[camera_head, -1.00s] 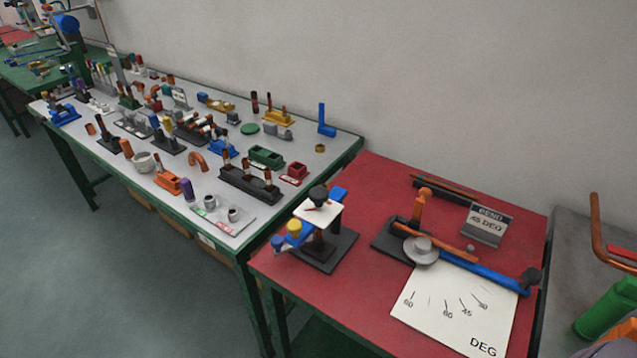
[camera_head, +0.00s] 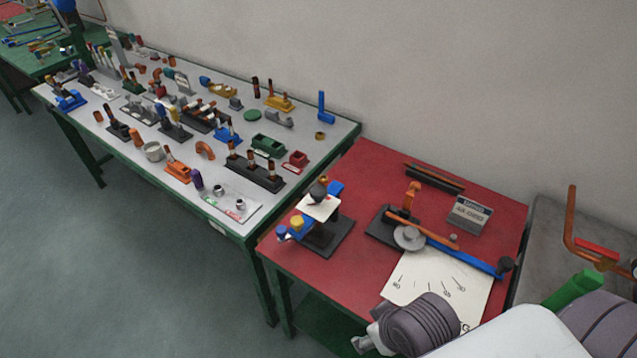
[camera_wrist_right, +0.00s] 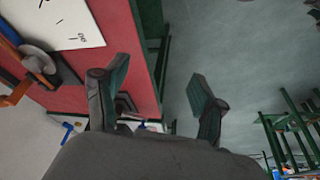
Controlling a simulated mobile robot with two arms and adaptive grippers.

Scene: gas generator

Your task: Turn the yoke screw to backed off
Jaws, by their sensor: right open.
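A small stand with a dark base (camera_head: 326,240) sits at the left end of the red table in the head view. It carries a dark knob (camera_head: 318,193) above a white card (camera_head: 317,208), with blue arms and a yellow knob (camera_head: 297,222) beside it. I take the dark knob for the yoke screw, but no label shows this. In the wrist view my right gripper (camera_wrist_right: 157,85) is open, its two green-padded fingers apart and empty. It is near the red table's edge. My left gripper is out of view.
A bender with a blue lever (camera_head: 465,257) and a white angle sheet (camera_head: 440,283) takes up the red table's (camera_head: 368,170) right side. A grey sign block (camera_head: 469,213) stands behind. The grey table at left (camera_head: 110,85) is crowded with fittings. A green cylinder (camera_head: 573,288) is at right.

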